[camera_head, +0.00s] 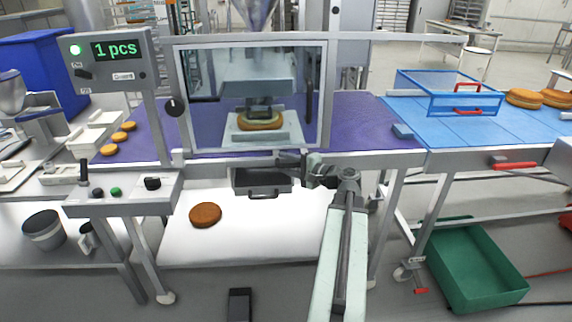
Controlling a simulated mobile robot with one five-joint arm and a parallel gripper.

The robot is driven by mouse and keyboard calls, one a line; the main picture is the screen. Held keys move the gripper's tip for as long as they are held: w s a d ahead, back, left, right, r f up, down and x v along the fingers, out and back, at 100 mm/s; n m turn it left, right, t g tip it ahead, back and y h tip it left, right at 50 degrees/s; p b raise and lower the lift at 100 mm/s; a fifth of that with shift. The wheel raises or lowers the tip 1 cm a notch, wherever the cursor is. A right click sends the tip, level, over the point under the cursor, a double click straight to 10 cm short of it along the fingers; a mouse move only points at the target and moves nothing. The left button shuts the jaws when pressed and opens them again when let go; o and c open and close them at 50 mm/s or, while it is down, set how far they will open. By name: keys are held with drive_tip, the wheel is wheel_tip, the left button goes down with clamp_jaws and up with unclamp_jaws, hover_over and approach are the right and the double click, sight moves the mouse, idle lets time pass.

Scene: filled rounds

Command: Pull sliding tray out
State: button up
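A dark grey tray (261,179) with a bar handle (264,195) sits under the front edge of the machine table, below the windowed guard. It looks like the sliding tray; how far it is pushed in is hard to tell. My gripper (291,163) is at the table's front rail, just above and right of the tray, with its dark fingers pointing left. The finger gap is too small to make out. I see no clear contact with the tray handle, and nothing visible is held.
A clear guard window (254,98) covers a round on a plate under a nozzle. A brown round (205,214) lies on the white surface below. A blue frame with a red handle (448,93) and several rounds are at right. A green crate (475,264) stands on the floor.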

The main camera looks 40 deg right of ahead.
clamp_jaws()
drive_tip(key=shift+s, duration=0.1)
idle(1.2)
